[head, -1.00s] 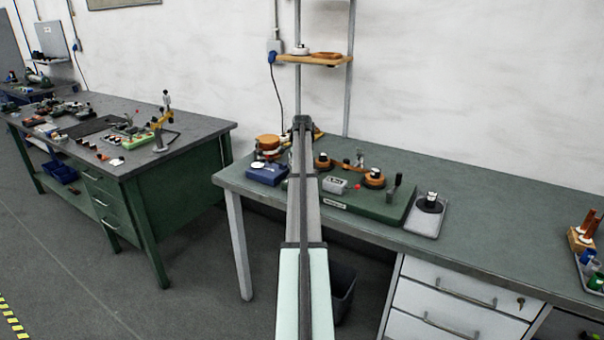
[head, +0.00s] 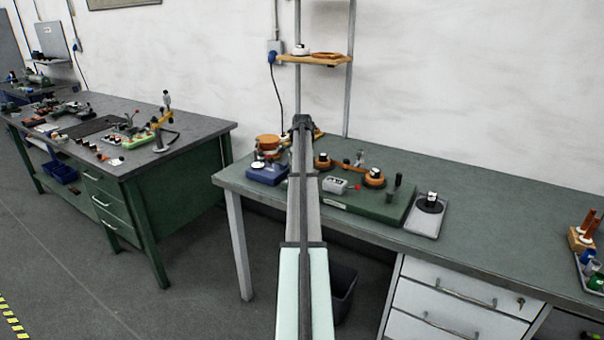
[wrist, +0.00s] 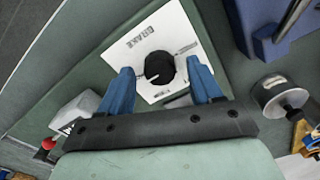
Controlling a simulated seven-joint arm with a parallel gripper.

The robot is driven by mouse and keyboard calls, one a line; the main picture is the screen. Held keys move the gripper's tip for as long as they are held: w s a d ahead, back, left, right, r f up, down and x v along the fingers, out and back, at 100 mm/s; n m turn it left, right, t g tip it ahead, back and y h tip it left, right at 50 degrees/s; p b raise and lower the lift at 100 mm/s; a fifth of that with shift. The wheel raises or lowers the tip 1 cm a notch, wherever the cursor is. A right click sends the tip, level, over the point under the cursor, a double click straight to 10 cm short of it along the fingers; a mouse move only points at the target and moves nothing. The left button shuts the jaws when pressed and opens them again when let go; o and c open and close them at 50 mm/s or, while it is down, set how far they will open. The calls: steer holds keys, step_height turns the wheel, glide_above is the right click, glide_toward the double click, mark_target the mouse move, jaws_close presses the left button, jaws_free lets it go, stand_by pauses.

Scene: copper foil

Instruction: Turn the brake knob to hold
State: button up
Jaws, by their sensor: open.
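The brake knob (wrist: 159,68) is a round black knob on a white plate (wrist: 130,55) printed BRAKE, seen in the wrist view. A small pale mark shows on its top. Other small print on the plate is too blurred to read. My gripper (wrist: 160,75) is open, with one blue finger on each side of the knob in the picture. Gaps show between the fingers and the knob, and I cannot tell how far above the plate the fingertips are. In the head view my arm hides the knob and the gripper.
The green machine base (head: 400,207) carries a grey box (head: 335,185) with a red knob (head: 357,188), copper-coloured rolls and a dark upright handle (head: 397,182). A blue device (head: 266,174) stands left of my arm. The bench to the right is largely clear.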

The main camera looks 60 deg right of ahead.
step_height(320, 180, up, 14)
steer(key=shift+f, duration=0.25)
stand_by(0.7)
